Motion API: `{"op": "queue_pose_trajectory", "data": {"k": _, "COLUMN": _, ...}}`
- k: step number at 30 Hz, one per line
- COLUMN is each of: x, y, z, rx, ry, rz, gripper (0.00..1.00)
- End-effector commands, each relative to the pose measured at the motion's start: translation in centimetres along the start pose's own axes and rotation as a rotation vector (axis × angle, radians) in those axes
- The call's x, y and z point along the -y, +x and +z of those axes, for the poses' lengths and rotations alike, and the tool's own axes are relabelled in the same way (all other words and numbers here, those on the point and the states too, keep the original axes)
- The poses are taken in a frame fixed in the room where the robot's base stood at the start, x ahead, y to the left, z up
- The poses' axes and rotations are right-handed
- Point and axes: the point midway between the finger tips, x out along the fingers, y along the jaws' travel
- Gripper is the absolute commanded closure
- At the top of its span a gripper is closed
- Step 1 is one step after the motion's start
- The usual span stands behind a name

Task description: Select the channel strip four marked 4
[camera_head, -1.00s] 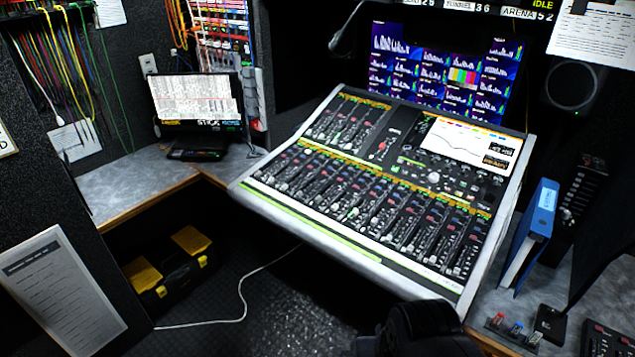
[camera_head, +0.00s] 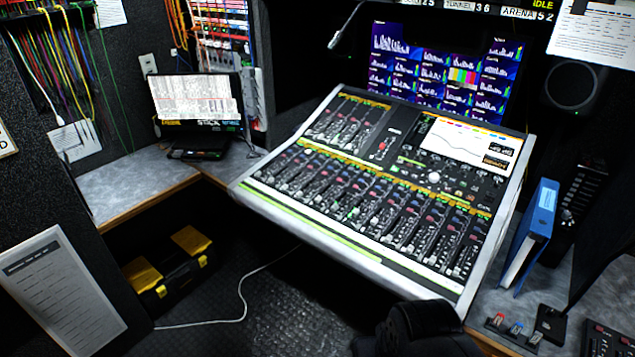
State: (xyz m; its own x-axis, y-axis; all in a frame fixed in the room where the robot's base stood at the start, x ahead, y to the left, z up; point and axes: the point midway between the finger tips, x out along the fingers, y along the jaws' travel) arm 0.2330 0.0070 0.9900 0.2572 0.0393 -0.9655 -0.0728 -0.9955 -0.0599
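The mixing console (camera_head: 300,226) stands tilted in the middle of the view, with a pale frame. Its lower bank of channel strips (camera_head: 360,206) runs from left to right, with several strips side by side, each with faders and small coloured buttons. A shorter upper bank (camera_head: 345,128) sits at the upper left of the panel. The strip numbers are too small to read, so I cannot tell which strip is marked 4. My gripper is not in view.
A laptop (camera_head: 196,103) sits on the grey desk at the left. A blue binder (camera_head: 541,213) stands right of the console. A dark rounded object (camera_head: 425,325) rises at the bottom, before the console's front edge. A black and yellow case (camera_head: 177,277) and a white cable lie on the floor.

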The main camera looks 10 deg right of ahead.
Motion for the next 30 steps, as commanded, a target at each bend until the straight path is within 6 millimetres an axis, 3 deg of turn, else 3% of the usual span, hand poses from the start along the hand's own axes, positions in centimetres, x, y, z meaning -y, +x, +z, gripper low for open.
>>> {"op": "queue_pose_trajectory", "data": {"k": 7, "x": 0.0, "y": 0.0, "z": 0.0, "rx": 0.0, "ry": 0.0, "rz": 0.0, "gripper": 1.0}}
{"op": "queue_pose_trajectory", "data": {"k": 30, "x": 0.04, "y": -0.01, "z": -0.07, "rx": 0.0, "ry": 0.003, "rz": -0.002, "gripper": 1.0}}
